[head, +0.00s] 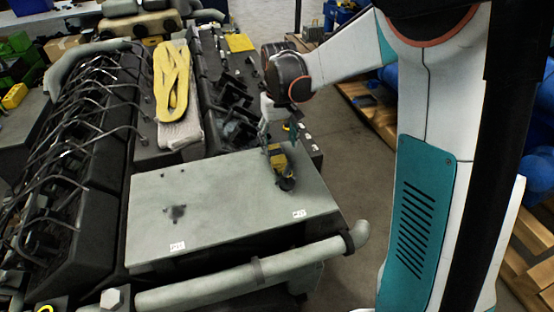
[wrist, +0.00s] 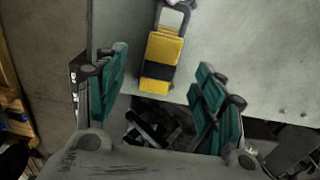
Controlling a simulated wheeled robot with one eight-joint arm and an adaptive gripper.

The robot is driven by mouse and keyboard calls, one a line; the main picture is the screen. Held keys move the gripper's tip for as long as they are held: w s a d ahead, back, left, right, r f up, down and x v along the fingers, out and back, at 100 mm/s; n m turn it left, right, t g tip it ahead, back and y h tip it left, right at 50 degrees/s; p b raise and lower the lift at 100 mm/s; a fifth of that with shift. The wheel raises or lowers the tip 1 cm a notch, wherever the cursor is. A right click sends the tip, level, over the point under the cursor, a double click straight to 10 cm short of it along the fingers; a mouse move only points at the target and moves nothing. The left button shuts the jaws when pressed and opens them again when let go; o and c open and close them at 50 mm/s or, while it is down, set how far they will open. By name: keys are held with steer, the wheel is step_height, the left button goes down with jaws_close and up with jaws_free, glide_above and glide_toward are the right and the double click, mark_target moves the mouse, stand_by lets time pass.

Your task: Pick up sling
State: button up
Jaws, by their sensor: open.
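A yellow looped strap (head: 172,80), which looks like the sling, lies on a pale folded cloth or strap (head: 180,132) along the engine top, left of my gripper in the head view. My gripper (head: 279,134) is open above the right far edge of a grey flat cover. Below it is a small yellow and black object (head: 279,163). In the wrist view this object (wrist: 161,58), with a grey metal loop at one end, shows between the two teal-padded fingers of my gripper (wrist: 163,70). I cannot tell whether the fingers touch it. The looped strap is not visible in the wrist view.
The grey cover (head: 235,215) has white labels and a dark stain. Curved dark pipes (head: 95,100) run along the left side of the engine. A grey rail (head: 250,275) crosses the front. Wooden pallets (head: 370,105) stand on the floor at right.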

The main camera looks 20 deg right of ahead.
mark_target(278, 156)
steer(key=shift+a+f, duration=0.15)
steer(key=shift+f, duration=3.3)
steer(key=c, duration=1.4)
